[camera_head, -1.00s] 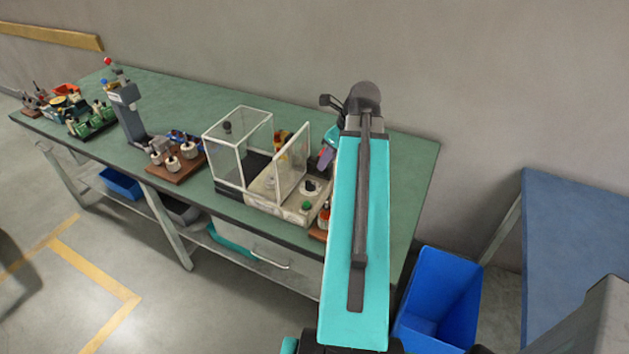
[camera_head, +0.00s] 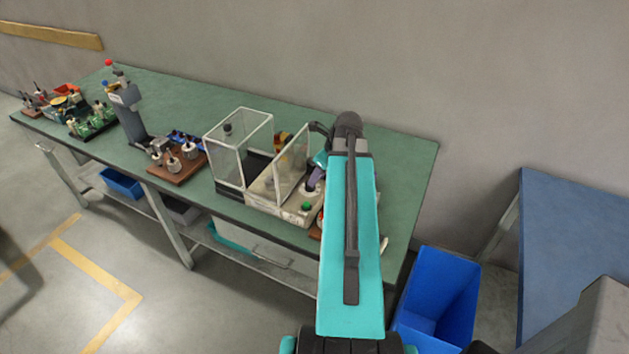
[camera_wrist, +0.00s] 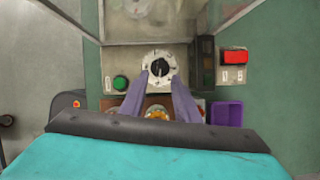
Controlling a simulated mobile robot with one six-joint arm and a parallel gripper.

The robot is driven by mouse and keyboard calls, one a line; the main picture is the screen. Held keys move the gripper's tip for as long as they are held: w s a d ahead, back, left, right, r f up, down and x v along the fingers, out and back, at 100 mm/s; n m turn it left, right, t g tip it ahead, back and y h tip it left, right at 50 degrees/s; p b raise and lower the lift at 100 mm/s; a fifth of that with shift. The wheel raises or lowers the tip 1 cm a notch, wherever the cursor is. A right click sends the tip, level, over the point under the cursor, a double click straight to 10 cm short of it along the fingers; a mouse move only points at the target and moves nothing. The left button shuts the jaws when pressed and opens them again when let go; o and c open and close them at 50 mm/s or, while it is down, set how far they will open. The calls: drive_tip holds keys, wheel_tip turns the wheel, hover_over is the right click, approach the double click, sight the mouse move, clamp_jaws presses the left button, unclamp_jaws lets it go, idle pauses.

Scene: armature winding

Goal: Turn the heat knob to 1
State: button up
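The heat knob (camera_wrist: 159,68) is a black knob on a round white dial with marks, on the beige panel of the machine (camera_head: 268,192). In the wrist view my gripper (camera_wrist: 160,78) has its two purple fingers apart, one on each side of the dial's lower part. The fingertips are close to the knob; I cannot tell if they touch it. The number the knob points to is too small to read.
A green button (camera_wrist: 120,82) lies left of the knob and a red switch (camera_wrist: 234,57) right of it. A clear guard box (camera_head: 238,150) stands on the machine's left. A purple bin (camera_wrist: 227,112) is at the right. The bench (camera_head: 410,165) is clear at its right end.

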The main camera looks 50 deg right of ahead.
drive_tip(key=shift+p+x, duration=0.35)
drive_tip(key=shift+x, duration=1.55)
clamp_jaws()
